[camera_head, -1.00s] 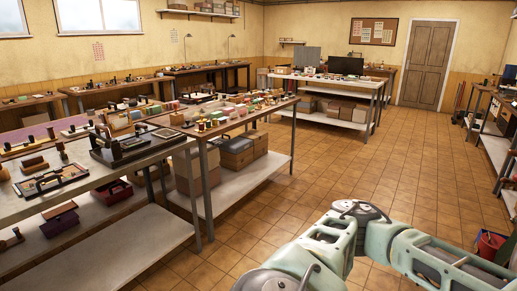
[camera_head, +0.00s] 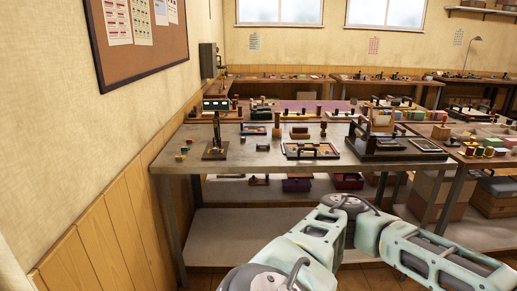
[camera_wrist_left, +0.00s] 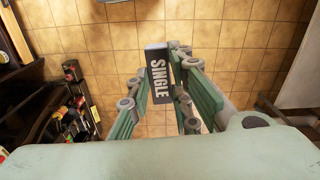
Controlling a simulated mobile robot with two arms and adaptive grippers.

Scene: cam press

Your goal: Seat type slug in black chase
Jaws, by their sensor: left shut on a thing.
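In the left wrist view my left gripper (camera_wrist_left: 160,75) is shut on a dark block lettered "SINGLE" in white, the type slug (camera_wrist_left: 158,66). The slug is held between the fingertips, above the tiled floor and clear of any table. A dark-rimmed frame (camera_head: 311,152) with small pieces in it lies on the near table in the head view. I cannot tell whether it is the black chase. A black press-like device (camera_head: 384,143) stands right of it. Neither gripper shows in the head view.
The near grey table (camera_head: 240,160) has several stamps and small pieces, with bare top at its front left. A small stand (camera_head: 215,143) rises at its left. The wall (camera_head: 110,190) is close on the left. Mint-green links of mine cross the lower right.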

